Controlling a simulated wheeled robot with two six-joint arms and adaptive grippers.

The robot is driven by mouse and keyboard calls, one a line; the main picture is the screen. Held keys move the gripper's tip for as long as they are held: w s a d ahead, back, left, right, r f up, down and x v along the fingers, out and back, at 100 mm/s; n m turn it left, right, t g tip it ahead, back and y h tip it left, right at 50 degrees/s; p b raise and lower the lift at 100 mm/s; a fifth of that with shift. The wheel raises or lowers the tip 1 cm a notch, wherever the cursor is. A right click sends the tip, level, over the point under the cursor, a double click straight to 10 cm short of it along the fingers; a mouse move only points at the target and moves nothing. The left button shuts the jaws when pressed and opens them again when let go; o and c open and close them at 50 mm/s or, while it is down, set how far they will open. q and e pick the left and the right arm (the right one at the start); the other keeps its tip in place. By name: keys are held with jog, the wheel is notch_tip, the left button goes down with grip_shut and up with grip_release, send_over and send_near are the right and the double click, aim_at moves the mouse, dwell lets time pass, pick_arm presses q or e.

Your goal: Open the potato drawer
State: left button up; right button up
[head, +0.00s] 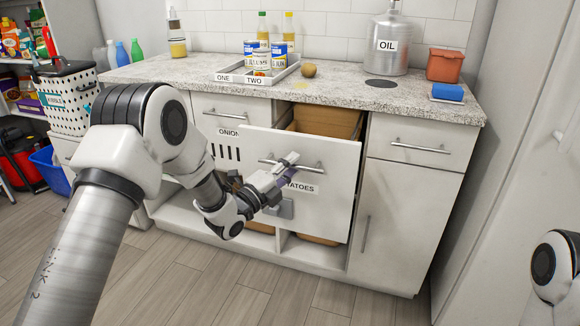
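The potato drawer (335,165) has a white front panel that stands out from the counter cabinet. A gap above it shows a brown bin (325,121) inside. Its label, ending in "TATOES" (302,187), is partly hidden by my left gripper. The drawer's handle (312,168) is a horizontal metal bar. My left gripper (287,164) is at this bar, with its fingers appearing closed around it; the exact contact is small in the view. My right gripper is out of view; only part of my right arm shows at the lower right.
The onion drawer front (228,150) is left of the potato drawer, partly behind my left arm. A closed drawer (408,146) and door are to the right. The countertop holds a tray (285,74) of cans, an oil canister (388,45) and a blue sponge (447,92). The floor in front is clear.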

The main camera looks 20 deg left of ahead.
pick_arm(q)
jog(key=v, duration=1.2)
jog(key=shift+f, duration=0.15)
